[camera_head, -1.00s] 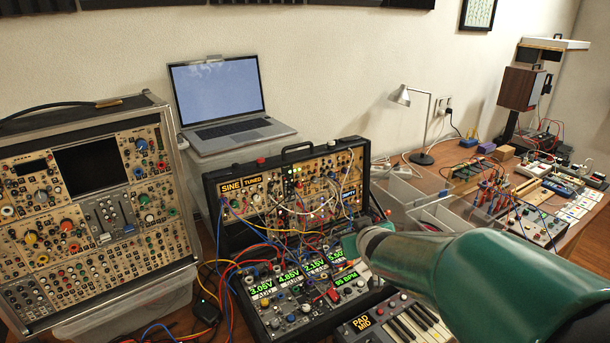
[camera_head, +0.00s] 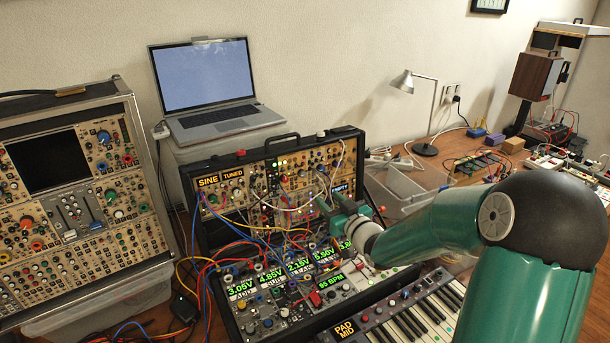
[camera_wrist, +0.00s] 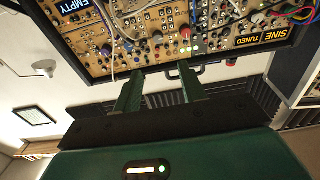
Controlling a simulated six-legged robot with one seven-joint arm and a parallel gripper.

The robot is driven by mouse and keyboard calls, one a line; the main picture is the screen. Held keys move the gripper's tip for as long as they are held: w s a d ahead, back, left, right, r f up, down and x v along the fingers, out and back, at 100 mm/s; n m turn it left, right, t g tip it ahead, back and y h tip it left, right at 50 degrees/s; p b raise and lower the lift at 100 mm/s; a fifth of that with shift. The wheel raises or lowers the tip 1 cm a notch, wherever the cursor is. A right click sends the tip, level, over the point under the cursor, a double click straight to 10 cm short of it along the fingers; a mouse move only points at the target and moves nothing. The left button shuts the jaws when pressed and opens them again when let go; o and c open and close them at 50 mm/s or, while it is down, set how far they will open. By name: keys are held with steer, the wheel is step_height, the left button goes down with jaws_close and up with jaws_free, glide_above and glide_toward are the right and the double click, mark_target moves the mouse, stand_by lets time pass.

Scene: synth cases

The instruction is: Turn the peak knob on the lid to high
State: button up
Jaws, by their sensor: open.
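The upright lid of the open synth case (camera_head: 270,190) carries tan panels crowded with knobs and patch cables, and displays reading SINE, TUNED and EMPTY. In the wrist view the lid (camera_wrist: 98,64) appears upside down across the top, with small red, blue and dark knobs. I cannot tell which one is the peak knob; the labels are too small to read. My gripper (camera_wrist: 160,68) is open and empty, its two green fingers pointing toward the lid's edge and apart from any knob, as far as I see. In the head view my gripper (camera_head: 328,206) is in front of the lid's right part.
Patch cables hang across the lid and the lower panel with green voltage displays (camera_head: 298,266). A keyboard (camera_head: 425,312) lies in front right. A larger synth case (camera_head: 70,250) stands left, a laptop (camera_head: 205,75) behind. Clear bins and a lamp (camera_head: 434,110) are right.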

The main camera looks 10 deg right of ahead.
mark_target(304, 175)
steer(key=x, duration=1.3)
steer(key=shift+f, duration=0.15)
steer(key=shift+w+f, duration=0.1)
steer(key=shift+w, duration=0.45)
steer(key=shift+s, duration=0.1)
steer(key=shift+c, duration=0.4)
jaws_close()
